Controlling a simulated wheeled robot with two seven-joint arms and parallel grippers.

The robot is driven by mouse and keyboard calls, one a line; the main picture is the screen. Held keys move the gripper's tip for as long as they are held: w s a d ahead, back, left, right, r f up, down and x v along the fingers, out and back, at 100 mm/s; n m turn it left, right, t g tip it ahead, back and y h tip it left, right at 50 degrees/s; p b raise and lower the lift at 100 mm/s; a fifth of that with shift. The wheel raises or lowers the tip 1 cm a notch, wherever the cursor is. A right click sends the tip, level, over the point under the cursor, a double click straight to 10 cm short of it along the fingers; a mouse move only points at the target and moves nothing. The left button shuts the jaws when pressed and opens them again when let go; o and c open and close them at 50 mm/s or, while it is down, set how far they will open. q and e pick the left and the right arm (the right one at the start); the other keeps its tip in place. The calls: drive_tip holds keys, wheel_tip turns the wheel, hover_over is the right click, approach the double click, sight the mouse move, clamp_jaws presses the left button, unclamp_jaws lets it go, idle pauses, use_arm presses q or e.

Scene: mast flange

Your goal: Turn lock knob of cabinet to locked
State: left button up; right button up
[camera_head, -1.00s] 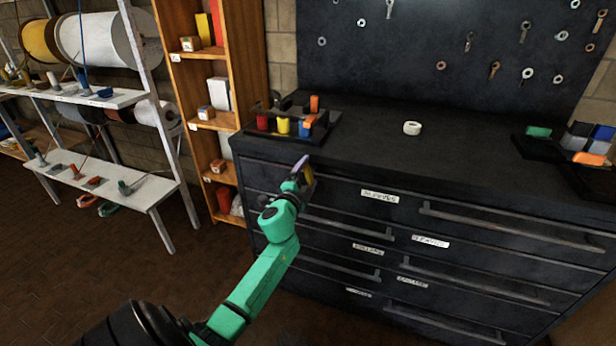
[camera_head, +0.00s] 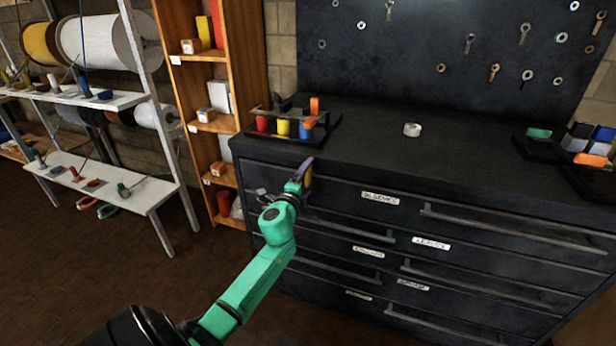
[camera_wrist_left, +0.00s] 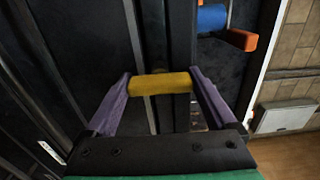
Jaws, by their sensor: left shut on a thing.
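The dark cabinet (camera_head: 370,150) has a bare front corner at the upper left, where my left gripper (camera_head: 304,173) reaches in. In the left wrist view, a yellow bar-shaped knob (camera_wrist_left: 160,84) spans the space between the two purple fingers of the left gripper (camera_wrist_left: 161,88). Both fingers touch its ends, so the gripper is shut on it. My right gripper is not in view.
Labelled drawers with long bar handles (camera_head: 510,230) fill the cabinet front. A wooden shelf (camera_head: 245,50) is to the left.

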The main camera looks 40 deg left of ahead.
use_arm(q)
drive_tip(key=shift+f, duration=0.1)
drive_tip(key=o, duration=1.1)
drive_tip(key=shift+c, duration=0.2)
drive_tip(key=shift+s, duration=0.1)
drive_tip(key=v, duration=1.4)
drive_tip(key=shift+s, duration=0.2)
drive_tip(key=shift+d, duration=0.1)
